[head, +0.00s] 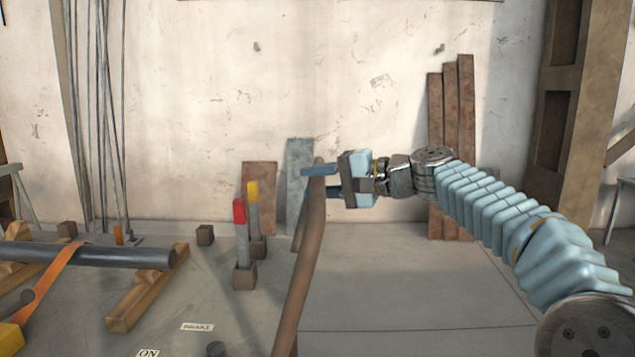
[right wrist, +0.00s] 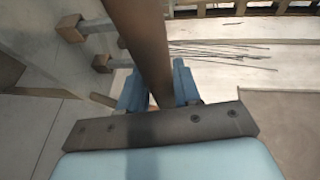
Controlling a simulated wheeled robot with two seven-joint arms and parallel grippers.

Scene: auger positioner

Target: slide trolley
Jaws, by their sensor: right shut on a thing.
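A long brown bar (head: 302,262) rises from the bottom edge to the middle of the head view, leaning slightly right. I cannot tell whether it belongs to the trolley; no trolley body is clearly seen. My right gripper (head: 319,181) is shut on the bar close to its upper end, with one blue finger above the other in the picture. In the right wrist view the bar (right wrist: 142,38) runs between the two blue fingers (right wrist: 158,90). My left gripper is not in view.
Left of the bar stand a red-tipped lever (head: 240,225) and a yellow-tipped lever (head: 254,212) on brown blocks. A dark pipe (head: 95,256) lies on wooden supports (head: 147,287) at the left. Boards (head: 451,150) lean on the back wall. The floor right of the bar is clear.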

